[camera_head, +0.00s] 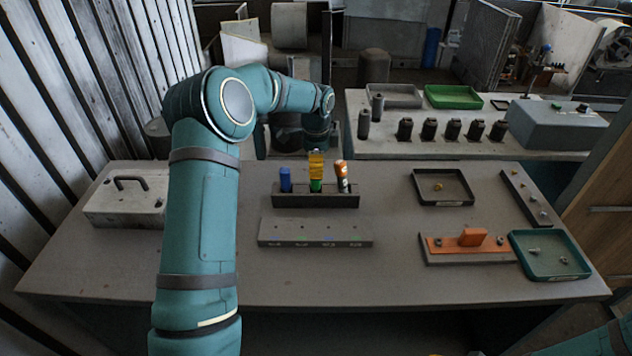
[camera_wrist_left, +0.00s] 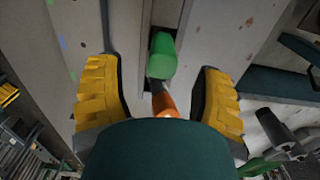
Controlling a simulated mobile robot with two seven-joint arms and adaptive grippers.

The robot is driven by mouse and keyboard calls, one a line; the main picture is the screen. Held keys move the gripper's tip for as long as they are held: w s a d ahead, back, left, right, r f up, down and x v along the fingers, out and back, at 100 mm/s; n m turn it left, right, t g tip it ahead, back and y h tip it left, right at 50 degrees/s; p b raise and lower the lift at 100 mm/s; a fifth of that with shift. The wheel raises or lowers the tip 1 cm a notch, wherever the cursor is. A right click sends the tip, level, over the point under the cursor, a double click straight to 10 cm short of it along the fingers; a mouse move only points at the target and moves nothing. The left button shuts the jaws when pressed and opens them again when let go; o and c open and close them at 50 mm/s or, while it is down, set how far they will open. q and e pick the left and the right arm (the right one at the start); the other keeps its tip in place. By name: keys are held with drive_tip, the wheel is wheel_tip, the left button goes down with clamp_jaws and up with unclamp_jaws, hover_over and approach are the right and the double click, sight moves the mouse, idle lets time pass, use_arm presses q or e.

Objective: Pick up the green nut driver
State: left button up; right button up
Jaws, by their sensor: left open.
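The green nut driver (camera_head: 316,186) stands upright in a dark rack (camera_head: 290,201), between a blue-handled driver (camera_head: 285,180) and an orange-and-white one (camera_head: 342,177). My left gripper (camera_head: 316,163) is just above and behind it, with a yellow finger hiding its top. In the left wrist view the green handle (camera_wrist_left: 161,56) lies between the spread yellow fingers of my left gripper (camera_wrist_left: 159,72), with a gap on each side. An orange handle (camera_wrist_left: 165,104) shows below it, also between the fingers.
A grey labelled block (camera_head: 315,233) lies in front of the rack. A dark tray (camera_head: 443,201), an orange piece on a board (camera_head: 471,237) and a green tray (camera_head: 548,270) are to the right. A grey box (camera_head: 125,200) is at left.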

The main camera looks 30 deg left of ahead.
sight(316, 182)
use_arm(q)
drive_tip(key=shift+a+f, duration=0.15)
drive_tip(key=shift+f, duration=3.2)
clamp_jaws()
